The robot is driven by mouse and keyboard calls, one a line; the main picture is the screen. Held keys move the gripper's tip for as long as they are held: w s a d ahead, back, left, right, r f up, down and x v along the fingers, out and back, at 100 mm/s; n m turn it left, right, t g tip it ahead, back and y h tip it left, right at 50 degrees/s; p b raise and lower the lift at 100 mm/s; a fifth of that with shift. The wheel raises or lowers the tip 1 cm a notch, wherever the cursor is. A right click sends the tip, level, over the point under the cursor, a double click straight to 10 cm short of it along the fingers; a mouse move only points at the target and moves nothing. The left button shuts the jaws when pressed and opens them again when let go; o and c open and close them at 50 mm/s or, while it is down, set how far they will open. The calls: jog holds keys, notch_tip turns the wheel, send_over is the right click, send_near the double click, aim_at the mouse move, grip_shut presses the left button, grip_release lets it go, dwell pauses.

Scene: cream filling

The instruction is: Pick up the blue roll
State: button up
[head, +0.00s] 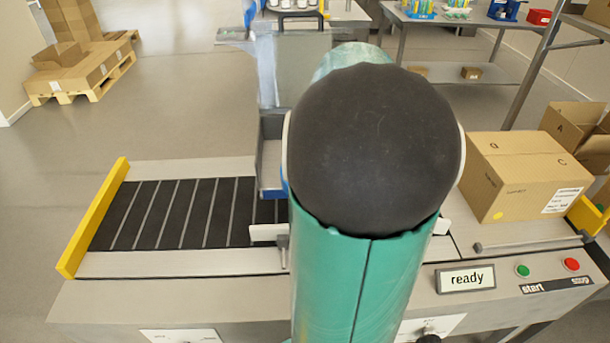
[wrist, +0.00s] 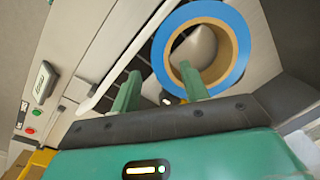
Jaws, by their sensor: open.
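The blue roll (wrist: 241,45) shows in the wrist view as a blue ring with a tan cardboard core, close beyond my fingertips. A rounded pale shape shows through its hole. My gripper (wrist: 160,72) is open, with two green fingers apart. The left finger is left of the roll; the right finger overlaps the lower-left part of the ring and its hole. I cannot tell whether it touches the roll. In the head view my own arm covers the middle, hiding the gripper and most or all of the roll.
A conveyor (head: 180,212) with dark slats lies left of my arm, ended by a yellow bar (head: 92,220). A closed carton (head: 520,170) stands at the right, behind the "ready" display (head: 466,279) and green and red buttons. Open floor lies at the back left, before a pallet (head: 85,85).

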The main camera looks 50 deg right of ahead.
jog(key=f, duration=0.5)
jog(key=shift+w, duration=0.35)
jog(key=shift+r, duration=0.1)
grip_shut()
